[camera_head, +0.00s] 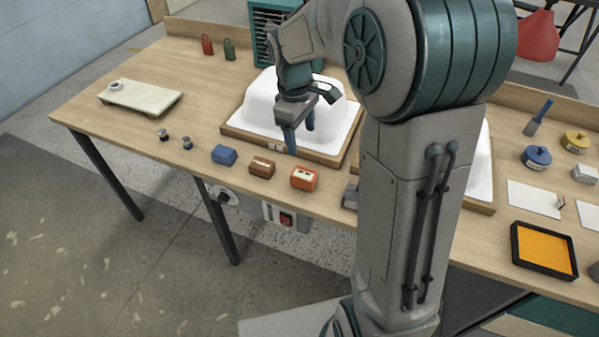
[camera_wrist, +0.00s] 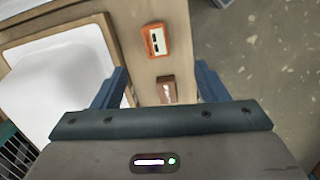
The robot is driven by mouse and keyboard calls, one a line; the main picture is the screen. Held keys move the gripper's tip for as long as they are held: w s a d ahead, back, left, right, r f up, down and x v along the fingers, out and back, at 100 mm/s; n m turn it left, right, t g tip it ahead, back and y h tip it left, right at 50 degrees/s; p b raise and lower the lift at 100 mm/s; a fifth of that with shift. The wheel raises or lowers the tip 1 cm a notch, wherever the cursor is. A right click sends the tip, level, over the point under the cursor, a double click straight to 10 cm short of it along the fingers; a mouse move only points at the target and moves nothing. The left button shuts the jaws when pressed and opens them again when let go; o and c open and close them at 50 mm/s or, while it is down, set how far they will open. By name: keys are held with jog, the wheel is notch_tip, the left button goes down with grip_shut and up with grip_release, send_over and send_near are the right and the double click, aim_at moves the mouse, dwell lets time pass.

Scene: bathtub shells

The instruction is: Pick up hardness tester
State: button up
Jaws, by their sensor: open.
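Several small boxes lie in a row along the front edge of the wooden table: a blue one (camera_head: 224,155), a brown one (camera_head: 262,167) and an orange one (camera_head: 304,178) with pale windows on top. No label that I can read says which is the hardness tester. My gripper (camera_head: 300,140) points down, open and empty, above the front rim of the white tub shell's board. In the wrist view, the brown box (camera_wrist: 166,90) lies between the lines of my blue fingers (camera_wrist: 161,68). The orange box (camera_wrist: 155,41) lies beyond it. My gripper appears apart from both.
The white tub shell (camera_head: 330,107) stands on a wooden board (camera_head: 237,130) behind the boxes. A pale stone plate (camera_head: 150,98) lies at left. An orange tray (camera_head: 543,252), a blue tin (camera_head: 537,156) and a yellow tin (camera_head: 575,141) are at right. My arm hides the table's middle.

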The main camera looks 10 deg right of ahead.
aim_at(303, 173)
jog(key=shift+n+g, duration=0.3)
jog(key=shift+n, duration=0.4)
jog(key=f, duration=1.1)
jog(key=w+d+f, duration=0.1)
jog(key=f, duration=0.5)
jog(key=shift+w+d+f, duration=0.1)
jog(key=shift+f, duration=0.1)
jog(key=c, duration=1.2)
